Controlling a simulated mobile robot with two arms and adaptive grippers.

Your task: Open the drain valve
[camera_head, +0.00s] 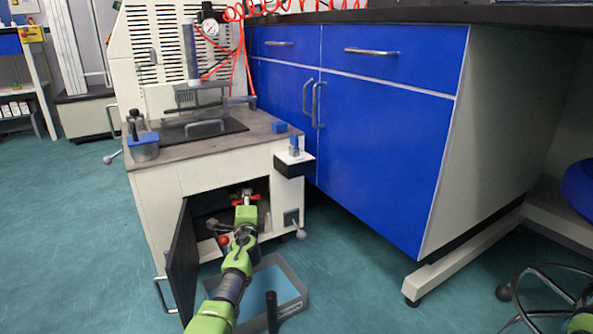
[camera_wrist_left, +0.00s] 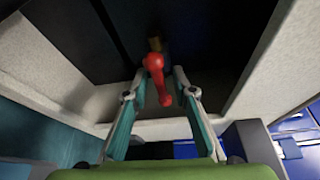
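The drain valve has a red handle (camera_head: 237,203) inside the open lower compartment of the bench. In the left wrist view the red handle (camera_wrist_left: 155,82) lies between my fingertips, with a brass-coloured stem behind it. My left gripper (camera_head: 246,193) reaches into the compartment at the valve. In the left wrist view its fingers (camera_wrist_left: 159,78) stand apart on either side of the handle; I see no clear grip on it. My right gripper is not in view; only a green bit of my right arm shows at the lower right corner.
The dark compartment door (camera_head: 181,262) stands open left of my arm. A grey tray with a blue inside (camera_head: 288,296) lies on the floor below. Blue cabinets (camera_head: 385,130) stand to the right. A wheeled stool (camera_head: 545,290) is at the far right.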

